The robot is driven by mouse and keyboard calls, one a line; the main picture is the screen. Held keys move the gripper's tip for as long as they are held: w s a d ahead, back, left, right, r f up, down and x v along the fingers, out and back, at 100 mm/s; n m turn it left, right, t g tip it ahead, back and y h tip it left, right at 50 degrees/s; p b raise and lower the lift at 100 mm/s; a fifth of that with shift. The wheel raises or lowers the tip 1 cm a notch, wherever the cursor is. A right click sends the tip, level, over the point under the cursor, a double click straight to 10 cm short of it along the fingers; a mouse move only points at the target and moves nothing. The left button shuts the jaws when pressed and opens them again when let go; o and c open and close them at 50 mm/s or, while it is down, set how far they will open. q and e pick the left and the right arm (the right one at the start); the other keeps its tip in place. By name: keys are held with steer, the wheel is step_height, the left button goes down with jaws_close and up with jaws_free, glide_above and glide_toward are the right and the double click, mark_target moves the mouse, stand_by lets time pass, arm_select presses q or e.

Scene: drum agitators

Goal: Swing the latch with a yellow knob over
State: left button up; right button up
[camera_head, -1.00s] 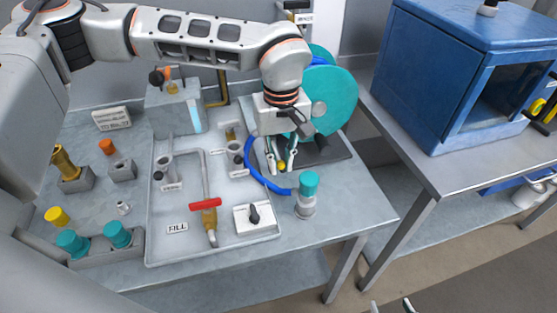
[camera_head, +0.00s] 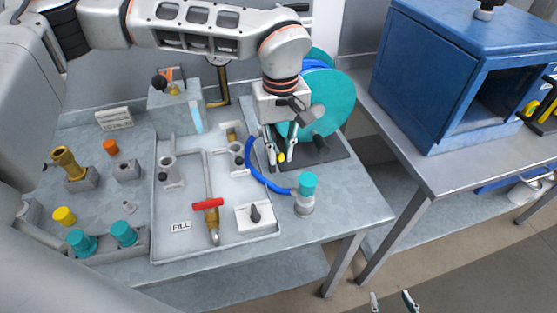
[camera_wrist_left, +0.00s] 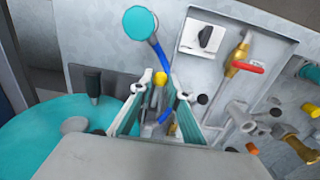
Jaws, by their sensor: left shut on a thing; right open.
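The yellow knob (camera_head: 281,158) of the latch sits at the front of the teal drum (camera_head: 328,104), beside the dark base plate. In the left wrist view the yellow knob (camera_wrist_left: 160,79) shows between the two fingertips. My left gripper (camera_head: 282,154) reaches down from above and is shut on the knob; it also shows in the left wrist view (camera_wrist_left: 161,92). The latch arm below the knob is mostly hidden by the fingers. My right gripper (camera_head: 392,302) is open and empty at the bottom edge, away from the bench.
A blue hose (camera_head: 262,180) curves close to the left gripper, ending at a teal-capped fitting (camera_head: 307,186). A tray (camera_head: 165,240) with a red-handled valve (camera_head: 208,204) lies to the left. A blue cabinet (camera_head: 420,90) stands on the right bench.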

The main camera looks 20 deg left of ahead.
arm_select(q)
steer(key=shift+w+r, duration=0.1)
steer(key=shift+r, duration=0.15)
jaws_close()
jaws_free()
steer(key=shift+w+a+r+p, duration=0.2)
steer(key=shift+w+r+p, duration=0.05)
steer(key=shift+r+p, duration=0.3)
steer(key=shift+w+a+r+p, duration=0.15)
steer(key=shift+w+r+p, duration=0.1)
steer(key=shift+r+p, duration=0.3)
steer(key=o, duration=0.9)
steer(key=shift+f, duration=0.1)
steer(key=shift+o, duration=0.2)
steer(key=shift+s, duration=0.1)
step_height(320, 180, up, 9)
steer(key=shift+s+f, duration=0.1)
